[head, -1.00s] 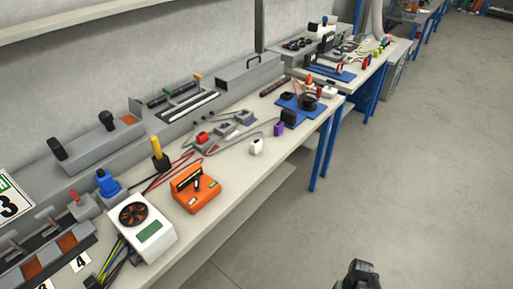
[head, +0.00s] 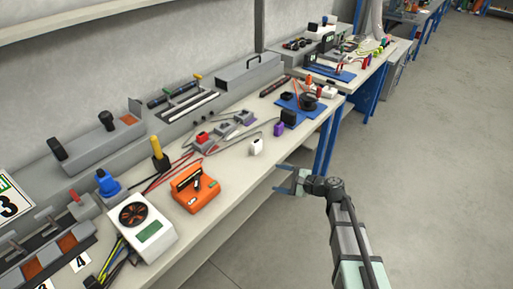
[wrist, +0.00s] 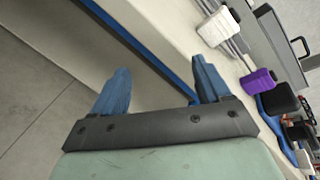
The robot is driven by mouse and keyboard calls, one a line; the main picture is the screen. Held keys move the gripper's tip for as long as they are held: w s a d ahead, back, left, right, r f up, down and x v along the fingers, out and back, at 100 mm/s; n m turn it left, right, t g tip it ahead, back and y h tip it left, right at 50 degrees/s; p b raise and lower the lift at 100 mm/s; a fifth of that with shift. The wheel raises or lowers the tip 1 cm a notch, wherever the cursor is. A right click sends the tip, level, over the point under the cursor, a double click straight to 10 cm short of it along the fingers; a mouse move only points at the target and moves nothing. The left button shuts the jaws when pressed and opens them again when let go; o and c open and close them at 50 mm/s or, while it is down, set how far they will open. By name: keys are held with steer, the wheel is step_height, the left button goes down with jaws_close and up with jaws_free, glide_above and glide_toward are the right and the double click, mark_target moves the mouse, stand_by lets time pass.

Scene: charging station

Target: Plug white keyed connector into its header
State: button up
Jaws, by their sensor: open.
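The white connector (head: 255,147) stands on the bench near its front edge, and it also shows at the top of the wrist view (wrist: 214,29). Grey header blocks (head: 225,130) with cables sit behind it on the bench; which one matches the white connector I cannot tell. My gripper (head: 281,180) is open and empty, with blue fingers (wrist: 160,70). In the head view it is just off the bench's front edge, below and right of the white connector, not touching it.
A purple connector (head: 279,128) and a black connector (head: 289,117) stand to the right of the white one. An orange device (head: 196,190) and a white box with a fan (head: 142,226) are at left. The bench's front edge (wrist: 165,50) lies beyond my fingers.

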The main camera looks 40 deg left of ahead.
mark_target(259, 143)
steer(key=w+a+r+m+t+y, duration=0.2)
steer(key=w+r+m+t+y, duration=0.3)
steer(key=m, duration=0.7)
steer(key=a, duration=0.2)
steer(key=a+g+h, duration=0.1)
steer(key=a, duration=0.2)
steer(key=a+g, duration=0.1)
steer(key=a, duration=0.1)
steer(key=shift+s+a+r, duration=0.15)
steer(key=shift+s+r, duration=0.05)
steer(key=shift+r, duration=0.15)
steer(key=shift+s+a+r, duration=0.1)
steer(key=shift+a+r, duration=0.1)
steer(key=shift+a, duration=1.3)
steer(key=shift+s+a+r, duration=0.1)
steer(key=shift+a+r, duration=0.05)
steer(key=shift+a, duration=1.3)
steer(key=shift+c, duration=0.2)
steer(key=c, duration=1)
